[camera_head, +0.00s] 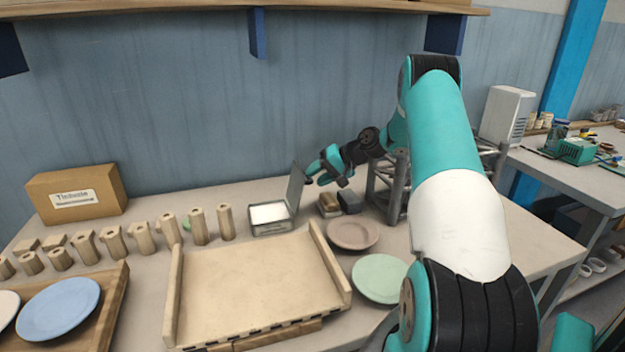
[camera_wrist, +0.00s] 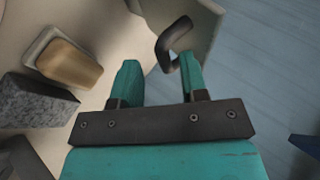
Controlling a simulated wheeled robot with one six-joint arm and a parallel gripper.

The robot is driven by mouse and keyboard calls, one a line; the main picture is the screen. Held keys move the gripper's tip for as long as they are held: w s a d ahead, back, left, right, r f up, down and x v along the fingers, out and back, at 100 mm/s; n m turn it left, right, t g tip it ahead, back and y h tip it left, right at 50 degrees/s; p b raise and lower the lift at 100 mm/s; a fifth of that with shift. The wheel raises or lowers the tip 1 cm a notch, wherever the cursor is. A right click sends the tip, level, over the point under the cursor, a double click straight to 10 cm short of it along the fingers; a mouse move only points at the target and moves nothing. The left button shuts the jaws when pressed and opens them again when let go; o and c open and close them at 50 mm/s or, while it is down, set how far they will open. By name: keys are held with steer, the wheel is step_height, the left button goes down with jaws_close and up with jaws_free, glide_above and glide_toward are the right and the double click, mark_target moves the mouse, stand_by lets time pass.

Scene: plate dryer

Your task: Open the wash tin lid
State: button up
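The wash tin (camera_head: 271,228) is a small metal box with white contents, standing toward the back of the table. Its lid (camera_head: 295,188) stands raised, roughly upright, at the tin's right side. In the wrist view the lid (camera_wrist: 212,22) is at the top, with a dark hooked handle (camera_wrist: 172,45) on it. My gripper (camera_head: 312,177) is at the right of the lid. In the wrist view my gripper's teal fingers (camera_wrist: 160,72) are apart with nothing clamped between them. The handle lies just ahead of the fingertips, close to the right one; contact cannot be told.
A wooden brush (camera_head: 329,204) and a dark grey block (camera_head: 350,201) lie right of the tin. A wooden tray (camera_head: 255,285) is in front, with a brown plate (camera_head: 353,235) and a green plate (camera_head: 380,278) beside it. Several wooden pegs (camera_head: 198,226) stand to the left.

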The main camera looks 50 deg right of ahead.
steer(key=b+v, duration=0.1)
steer(key=v, duration=1.4)
steer(key=shift+s+r, duration=0.1)
steer(key=w+a+r+n+g, duration=0.1)
steer(key=w+a+r+n, duration=0.15)
steer(key=a, duration=0.55)
steer(key=w+a+r+n+g, duration=0.1)
steer(key=w+a+r+g, duration=0.1)
steer(key=w+a, duration=0.35)
steer(key=s+a+r+n+g, duration=0.1)
steer(key=s+a+n, duration=0.15)
steer(key=a, duration=0.85)
steer(key=s+a+r+n+g, duration=0.1)
steer(key=s+a+g, duration=0.15)
steer(key=a, duration=0.75)
steer(key=s+a+f+n+g+h, duration=0.1)
steer(key=s+a+n, duration=0.2)
steer(key=s+a, duration=0.5)
steer(key=s+a+f+n+g, duration=0.1)
steer(key=s+a+n, duration=0.3)
steer(key=s+a, duration=0.4)
steer(key=s, duration=0.7)
steer(key=shift+s+n+h, duration=0.2)
steer(key=shift+n+h, duration=0.1)
steer(key=shift+h, duration=0.1)
steer(key=shift+a+f, duration=0.15)
steer(key=shift+a, duration=0.05)
